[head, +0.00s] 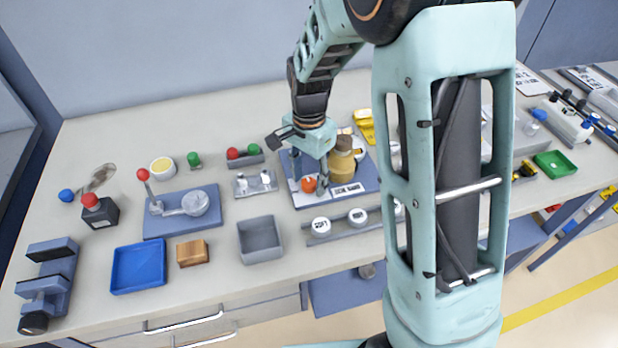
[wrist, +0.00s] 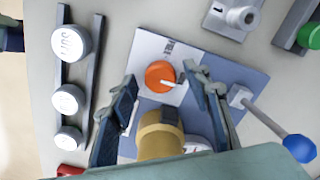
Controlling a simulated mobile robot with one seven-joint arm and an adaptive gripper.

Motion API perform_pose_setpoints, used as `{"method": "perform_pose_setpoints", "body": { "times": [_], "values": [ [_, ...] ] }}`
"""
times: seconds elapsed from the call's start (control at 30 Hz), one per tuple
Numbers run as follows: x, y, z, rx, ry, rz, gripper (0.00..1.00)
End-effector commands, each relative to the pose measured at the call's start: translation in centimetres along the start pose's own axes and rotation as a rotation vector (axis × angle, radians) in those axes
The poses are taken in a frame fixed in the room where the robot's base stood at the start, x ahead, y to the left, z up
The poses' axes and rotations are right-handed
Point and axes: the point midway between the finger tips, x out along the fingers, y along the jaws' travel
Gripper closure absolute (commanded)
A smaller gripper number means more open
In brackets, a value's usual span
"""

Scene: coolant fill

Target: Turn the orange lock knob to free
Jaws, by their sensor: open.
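The orange lock knob (head: 309,184) sits on a white plate on a blue-grey base panel (head: 310,203). In the wrist view the knob (wrist: 160,78) is round, with a small pale pointer on its right side. My gripper (head: 310,181) is at the panel, pointing down, with a finger on either side of the knob. In the wrist view the open fingers (wrist: 161,86) flank the knob, with gaps showing on both sides. I cannot tell how high the fingertips are above the panel.
A tan cylinder with a brown top (head: 342,160) stands close right of my gripper; it also shows in the wrist view (wrist: 160,138). A blue-balled lever (wrist: 297,147) lies beside the right finger. A rail of white round caps (head: 320,227) lies in front. A grey bin (head: 260,240) stands front-left.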

Motion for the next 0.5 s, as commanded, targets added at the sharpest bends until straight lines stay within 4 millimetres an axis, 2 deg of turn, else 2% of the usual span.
{"method": "perform_pose_setpoints", "body": {
  "times": [0.3,0.5],
  "values": [
    [0.27,-0.04,-0.01,0.0,0.0,-0.001,0.56],
    [0.25,-0.04,-0.01,0.0,0.0,-0.001,0.78]
  ]
}}
